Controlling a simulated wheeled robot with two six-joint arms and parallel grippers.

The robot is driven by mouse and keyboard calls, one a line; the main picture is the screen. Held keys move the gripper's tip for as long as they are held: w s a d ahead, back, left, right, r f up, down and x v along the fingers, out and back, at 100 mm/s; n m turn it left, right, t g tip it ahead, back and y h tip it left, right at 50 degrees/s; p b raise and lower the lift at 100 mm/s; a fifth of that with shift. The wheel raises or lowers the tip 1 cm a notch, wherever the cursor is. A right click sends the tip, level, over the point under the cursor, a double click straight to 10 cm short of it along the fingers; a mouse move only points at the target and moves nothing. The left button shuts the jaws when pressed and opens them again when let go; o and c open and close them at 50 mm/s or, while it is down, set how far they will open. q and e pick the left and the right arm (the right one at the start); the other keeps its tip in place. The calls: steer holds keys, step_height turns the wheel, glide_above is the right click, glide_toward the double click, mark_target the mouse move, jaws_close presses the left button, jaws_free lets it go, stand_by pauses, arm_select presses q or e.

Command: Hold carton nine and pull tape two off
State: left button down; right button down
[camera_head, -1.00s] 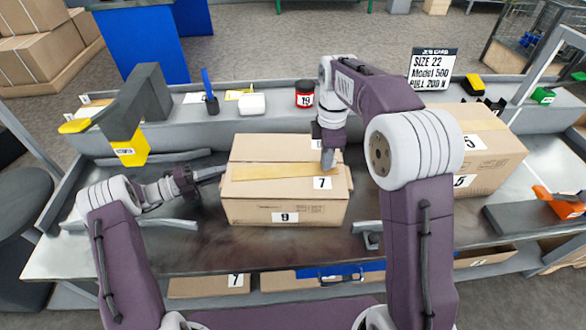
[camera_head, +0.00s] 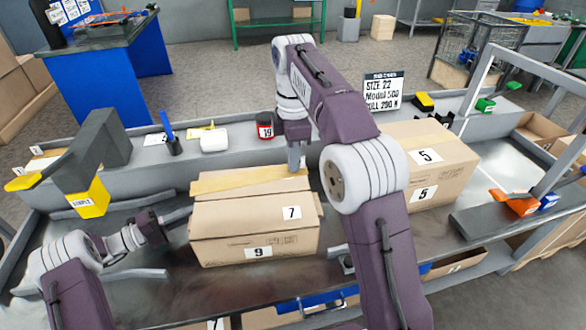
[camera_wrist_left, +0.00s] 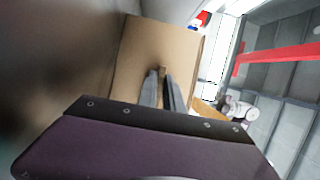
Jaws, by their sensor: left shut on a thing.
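Carton nine (camera_head: 228,248) is a brown box on the bench, with a 9 label on its front and a 7 label on top. A yellowish tape strip (camera_head: 235,181) runs across the back part of its top. Whether it is tape two cannot be read. My left gripper (camera_head: 180,217) is at the carton's left side; in the left wrist view its fingers (camera_wrist_left: 164,88) are shut on a thin edge of carton nine (camera_wrist_left: 140,60). My right gripper (camera_head: 295,165) points down at the tape's right end; its fingertips are too small to tell whether they grip it.
Another carton (camera_head: 440,165) labelled 5 stands to the right, behind my right arm. A yellow-ended grey holder (camera_head: 88,198) is at the left. A red jar (camera_head: 265,127) and a sign (camera_head: 383,93) stand along the back ledge. An orange tool (camera_head: 515,203) lies at the far right.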

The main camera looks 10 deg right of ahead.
arm_select(q)
steer(key=c, duration=1.4)
jaws_free()
steer(key=v, duration=1.2)
